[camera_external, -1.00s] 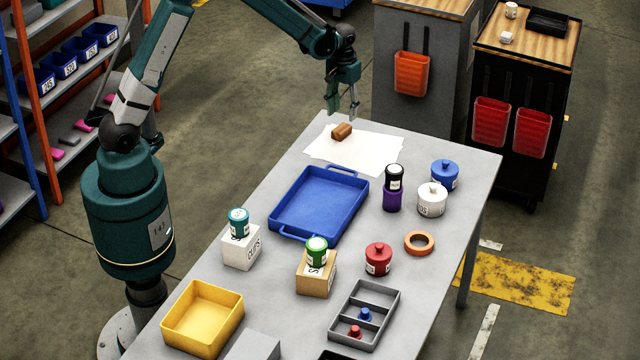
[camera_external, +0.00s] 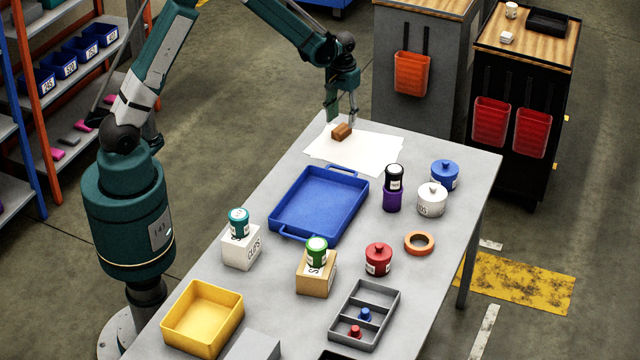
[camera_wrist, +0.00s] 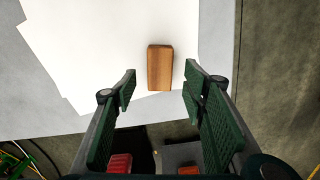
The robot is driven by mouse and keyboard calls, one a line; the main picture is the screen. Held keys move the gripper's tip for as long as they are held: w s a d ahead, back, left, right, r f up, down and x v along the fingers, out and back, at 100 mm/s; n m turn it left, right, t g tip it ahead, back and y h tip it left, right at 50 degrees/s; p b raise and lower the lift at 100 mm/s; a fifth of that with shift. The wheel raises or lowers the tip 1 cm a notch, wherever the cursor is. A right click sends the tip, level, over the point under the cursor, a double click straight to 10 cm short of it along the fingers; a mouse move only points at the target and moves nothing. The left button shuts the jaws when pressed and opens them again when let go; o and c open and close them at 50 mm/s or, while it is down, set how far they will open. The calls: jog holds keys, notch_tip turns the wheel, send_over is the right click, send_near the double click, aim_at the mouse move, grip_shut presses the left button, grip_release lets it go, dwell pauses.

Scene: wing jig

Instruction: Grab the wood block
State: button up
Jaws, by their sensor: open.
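The wood block (camera_external: 342,132) is a small brown block lying on white paper at the far end of the table. In the wrist view the wood block (camera_wrist: 160,68) lies just beyond the fingertips, roughly in line with the gap between them. My gripper (camera_external: 342,119) points down at the table's far end, close to the block. In the wrist view my gripper (camera_wrist: 159,82) is open, its two dark green fingers apart with nothing between them. I cannot tell exactly how high the fingertips are over the table.
White paper sheets (camera_external: 365,153) lie under the block. A blue tray (camera_external: 320,203) stands nearer on the grey table (camera_external: 270,258). A black-topped purple container (camera_external: 393,198), a white pot (camera_external: 431,200) and a blue pot (camera_external: 445,176) stand to the right. The paper around the block is otherwise clear.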

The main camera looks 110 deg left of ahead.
aim_at(342, 128)
jog(key=shift+f+b, duration=0.5)
jog(key=shift+f, duration=2.1)
jog(key=c, duration=1)
